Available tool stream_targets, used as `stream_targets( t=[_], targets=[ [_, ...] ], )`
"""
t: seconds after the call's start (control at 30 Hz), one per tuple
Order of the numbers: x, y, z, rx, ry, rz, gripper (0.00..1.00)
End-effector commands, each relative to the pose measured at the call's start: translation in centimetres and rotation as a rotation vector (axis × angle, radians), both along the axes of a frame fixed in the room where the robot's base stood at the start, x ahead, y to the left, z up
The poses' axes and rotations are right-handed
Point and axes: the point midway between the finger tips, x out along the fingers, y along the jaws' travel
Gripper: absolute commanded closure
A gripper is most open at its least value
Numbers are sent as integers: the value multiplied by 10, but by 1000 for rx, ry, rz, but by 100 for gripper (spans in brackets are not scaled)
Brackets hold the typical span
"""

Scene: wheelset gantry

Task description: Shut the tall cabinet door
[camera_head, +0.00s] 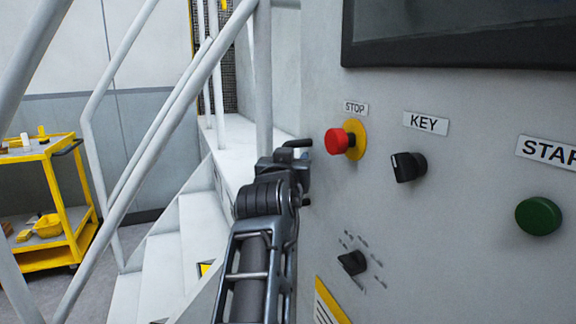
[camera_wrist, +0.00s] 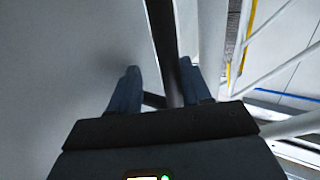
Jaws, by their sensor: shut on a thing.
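My gripper (camera_head: 300,150) is at the left edge of a large light grey panel (camera_head: 455,260) in the head view. In the wrist view its two fingers (camera_wrist: 160,90) stand on either side of a dark upright bar (camera_wrist: 164,35) and are shut on it. A broad plain grey surface (camera_wrist: 70,50) lies to the left of the bar. I cannot tell whether the bar is the door's edge or its handle. The fingertips are small and partly hidden in the head view, and no whole cabinet door shows.
The panel carries a red stop button (camera_head: 337,141), a black key switch (camera_head: 407,166), a green start button (camera_head: 538,216), a rotary knob (camera_head: 352,262) and a dark screen (camera_head: 460,35). White stairs (camera_head: 165,262) with railings rise left of my arm. A yellow cart (camera_head: 75,222) stands far left.

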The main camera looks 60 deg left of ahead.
Motion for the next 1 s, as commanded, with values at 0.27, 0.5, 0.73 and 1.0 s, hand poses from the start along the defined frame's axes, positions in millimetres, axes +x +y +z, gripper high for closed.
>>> stream_targets(
  t=[0.27,0.5,0.73,1.0],
  targets=[
    [-17,-30,-2,-1,-2,-4,59],
    [-35,-53,-1,-1,-2,-2,59],
    [-42,-61,0,-1,0,-1,59],
    [-42,-60,0,-1,0,-1,59]
  ],
)
